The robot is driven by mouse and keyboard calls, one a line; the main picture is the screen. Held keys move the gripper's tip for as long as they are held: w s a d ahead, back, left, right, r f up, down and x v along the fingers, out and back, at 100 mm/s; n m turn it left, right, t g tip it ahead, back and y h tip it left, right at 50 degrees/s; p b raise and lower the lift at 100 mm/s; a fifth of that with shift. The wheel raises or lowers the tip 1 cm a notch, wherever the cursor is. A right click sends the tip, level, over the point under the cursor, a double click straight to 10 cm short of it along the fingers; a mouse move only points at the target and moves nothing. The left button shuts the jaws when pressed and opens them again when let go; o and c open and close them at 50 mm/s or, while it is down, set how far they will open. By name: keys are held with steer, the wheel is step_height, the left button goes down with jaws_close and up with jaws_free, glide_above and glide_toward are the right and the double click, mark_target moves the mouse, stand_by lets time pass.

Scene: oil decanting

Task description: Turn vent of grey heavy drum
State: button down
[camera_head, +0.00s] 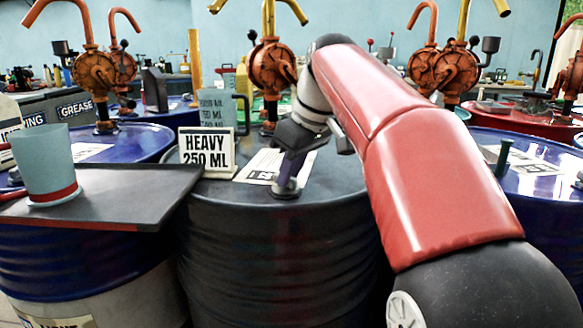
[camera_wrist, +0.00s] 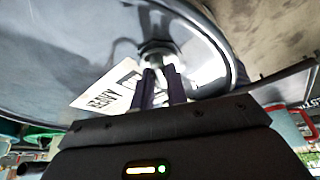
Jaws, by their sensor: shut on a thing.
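The grey heavy drum (camera_head: 285,245) stands in the middle of the head view, with its lid (camera_wrist: 60,45) filling much of the wrist view. My gripper (camera_head: 289,178) points down at the vent from above. In the wrist view its two dark fingers (camera_wrist: 161,78) are closed in on the vent, one on each side. The fingers hide part of it, so its turned angle is unclear.
A "HEAVY 250 ML" sign (camera_head: 208,150) and a measuring jug (camera_head: 217,108) stand at the lid's left. A tray (camera_head: 125,190) with a pale blue cup (camera_head: 46,165) is further left. An orange pump (camera_head: 272,68) rises behind; blue drums flank both sides.

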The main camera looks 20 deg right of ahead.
steer(key=m, duration=0.1)
steer(key=m+h, duration=0.1)
steer(key=m, duration=0.1)
steer(key=m+p, duration=0.1)
steer(key=shift+s+a+r+t+h, duration=0.1)
steer(key=shift+a+t+h, duration=0.2)
steer(key=shift+a+m+h, duration=0.1)
steer(key=shift+m+h, duration=0.35)
steer(key=shift+m, duration=0.8)
steer(key=shift+a+m+h, duration=0.1)
steer(key=shift+m+h, duration=0.35)
steer(key=shift+m, duration=0.8)
steer(key=c, duration=1.4)
jaws_free()
steer(key=v, duration=0.7)
steer(key=shift+r, duration=0.25)
steer(key=shift+s, duration=0.15)
